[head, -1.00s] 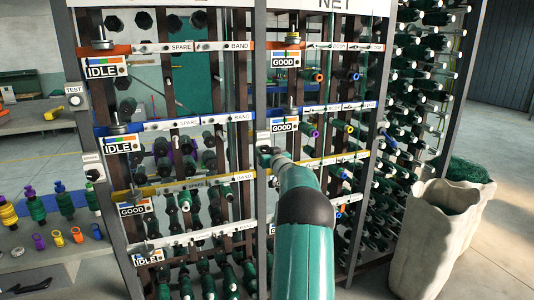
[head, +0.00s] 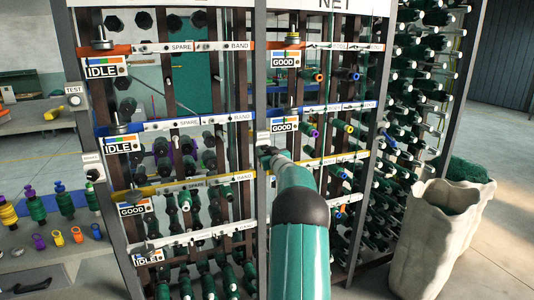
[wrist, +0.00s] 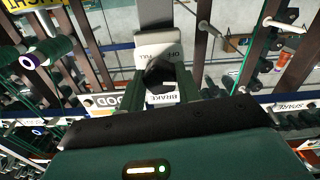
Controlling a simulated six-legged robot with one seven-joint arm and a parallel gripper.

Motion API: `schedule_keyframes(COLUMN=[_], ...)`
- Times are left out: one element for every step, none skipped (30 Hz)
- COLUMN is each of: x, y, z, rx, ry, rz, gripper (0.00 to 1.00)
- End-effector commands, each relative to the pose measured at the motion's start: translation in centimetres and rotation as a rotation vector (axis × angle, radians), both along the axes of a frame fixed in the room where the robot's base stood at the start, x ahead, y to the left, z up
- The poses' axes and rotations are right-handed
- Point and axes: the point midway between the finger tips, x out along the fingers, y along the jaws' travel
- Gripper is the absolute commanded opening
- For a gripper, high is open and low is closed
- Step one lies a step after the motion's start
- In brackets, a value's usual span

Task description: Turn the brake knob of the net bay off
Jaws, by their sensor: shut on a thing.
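The brake knob (wrist: 160,72) is black and sits in the middle of the wrist view, between my gripper's two dark fingers. My gripper (wrist: 163,84) is shut on it. A pale plate (wrist: 157,47) behind the knob reads OFF and FULL, upside down in this view. A white BRAKE label (wrist: 161,98) shows just below the knob. In the head view my gripper (head: 267,155) is at the middle post (head: 261,100), and my arm hides the knob.
Net bay rails with spools and GOOD cards (head: 284,125) surround my arm. Another knob (head: 93,174) is on the left post. A bench (head: 60,245) with colored spools stands at left. Pale sacks (head: 430,240) stand at right, with open floor beyond.

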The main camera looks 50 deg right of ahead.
Motion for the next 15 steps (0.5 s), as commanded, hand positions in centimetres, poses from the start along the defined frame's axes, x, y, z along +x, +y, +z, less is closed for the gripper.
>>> schedule_keyframes(x=[0.04, 0.03, 0.03, 0.07, 0.06, 0.01, 0.02, 0.03, 0.04, 0.06, 0.04, 0.0, 0.01, 0.03, 0.02], y=[0.05, 0.03, 0.03, 0.05, 0.05, 0.0, 0.01, 0.02, 0.03, 0.04, 0.03, -0.01, 0.0, 0.02, 0.0], z=[0.01, 0.01, 0.0, 0.0, 0.0, 0.0, 0.0, 0.0, 0.0, 0.01, 0.0, 0.01, 0.01, 0.02, 0.01], rx=[-0.031, -0.053, -0.083, -0.106, -0.13, -0.162, -0.187, -0.212, -0.246, -0.27, -0.294, -0.328, -0.352, -0.377, -0.409], ry=[0.018, 0.032, 0.05, 0.063, 0.077, 0.097, 0.111, 0.126, 0.146, 0.161, 0.175, 0.195, 0.209, 0.224, 0.243], rz=[0.001, 0.001, 0.001, 0.001, 0.001, 0.0, 0.001, 0.001, 0.001, 0.002, 0.002, 0.001, 0.001, 0.001, 0.001], gripper=[0.11, 0.11, 0.11, 0.11, 0.11, 0.11, 0.11, 0.11, 0.11, 0.11, 0.11, 0.11, 0.11, 0.11, 0.11])
